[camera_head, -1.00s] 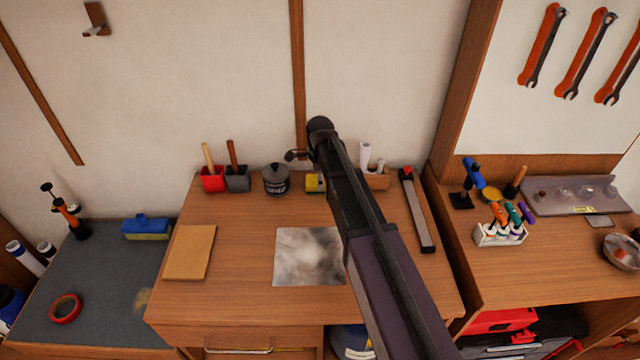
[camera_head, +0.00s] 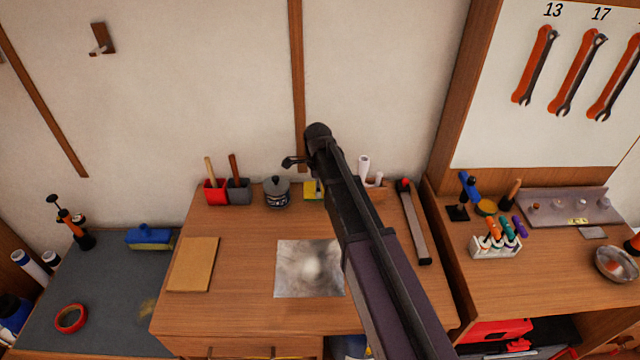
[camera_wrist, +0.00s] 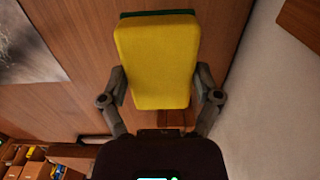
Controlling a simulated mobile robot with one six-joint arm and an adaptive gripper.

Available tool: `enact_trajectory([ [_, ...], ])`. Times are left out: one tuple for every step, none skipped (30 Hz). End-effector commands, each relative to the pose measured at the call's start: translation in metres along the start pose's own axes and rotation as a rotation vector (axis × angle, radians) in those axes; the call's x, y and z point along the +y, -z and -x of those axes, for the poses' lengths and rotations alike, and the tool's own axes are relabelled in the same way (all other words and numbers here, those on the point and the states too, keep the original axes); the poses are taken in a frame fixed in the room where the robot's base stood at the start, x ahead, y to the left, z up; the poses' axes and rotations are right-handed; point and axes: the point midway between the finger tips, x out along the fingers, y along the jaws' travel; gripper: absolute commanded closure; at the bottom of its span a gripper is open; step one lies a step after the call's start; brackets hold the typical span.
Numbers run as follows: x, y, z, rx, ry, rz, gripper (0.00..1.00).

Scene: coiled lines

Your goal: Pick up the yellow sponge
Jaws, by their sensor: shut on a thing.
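The yellow sponge (camera_wrist: 157,62) fills the upper middle of the wrist view, with a dark green layer along its far edge. My gripper (camera_wrist: 160,85) is shut on it, one finger against each long side. In the head view a small piece of yellow (camera_head: 311,190) shows beside my arm at the back of the wooden desk. My arm hides the rest of it and most of the gripper there. I cannot tell whether the sponge touches the desk.
A grey lidded pot (camera_head: 277,192) stands just left of the sponge. Red and grey holders (camera_head: 216,192) with wooden handles are further left. A grey metal sheet (camera_head: 305,270) and a tan board (camera_head: 193,264) lie on the desk. A long grey bar (camera_head: 414,225) lies at right.

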Motion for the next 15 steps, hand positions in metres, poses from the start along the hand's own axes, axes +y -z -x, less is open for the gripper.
enact_trajectory([
  [0.019, -0.004, 0.001, 0.000, 0.000, 0.003, 0.51],
  [0.025, -0.006, 0.002, 0.000, 0.000, 0.003, 0.51],
  [0.034, -0.009, 0.002, 0.000, 0.000, 0.003, 0.51],
  [0.041, -0.011, 0.003, 0.000, 0.000, 0.003, 0.51],
  [0.048, -0.014, 0.004, 0.000, 0.000, 0.003, 0.51],
  [0.057, -0.018, 0.004, 0.000, 0.000, 0.003, 0.51],
  [0.063, -0.020, 0.005, 0.000, 0.000, 0.003, 0.51],
  [0.069, -0.022, 0.006, 0.000, 0.000, 0.003, 0.51],
  [0.077, -0.025, 0.006, 0.000, 0.000, 0.003, 0.51],
  [0.083, -0.027, 0.007, 0.000, 0.000, 0.003, 0.51],
  [0.089, -0.029, 0.008, 0.000, 0.000, 0.003, 0.51],
  [0.096, -0.032, 0.008, 0.000, 0.000, 0.003, 0.51],
  [0.100, -0.034, 0.009, 0.000, 0.000, 0.003, 0.51],
  [0.105, -0.035, 0.009, 0.000, 0.000, 0.003, 0.51],
  [0.111, -0.038, 0.010, 0.000, 0.000, 0.002, 0.51],
])
